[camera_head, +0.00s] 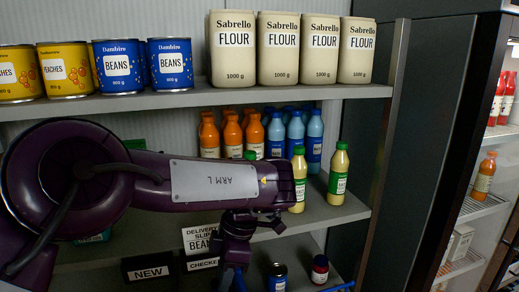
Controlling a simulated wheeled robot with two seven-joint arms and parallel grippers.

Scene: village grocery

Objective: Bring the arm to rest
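My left gripper (234,272) appears to hang downward below the arm's end, in front of the shelf edge. Its fingers are dark and small, and I cannot tell whether they are open or holding anything. A blue patch shows at their lower end. My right gripper is not in view.
Bean cans (171,64), peach cans (64,69) and flour bags (279,48) line the top shelf. Orange bottles (232,136), blue bottles (314,142) and yellow bottles (339,171) stand behind the arm. A can (278,277) and jar (320,269) sit below. A fridge (490,180) stands right.

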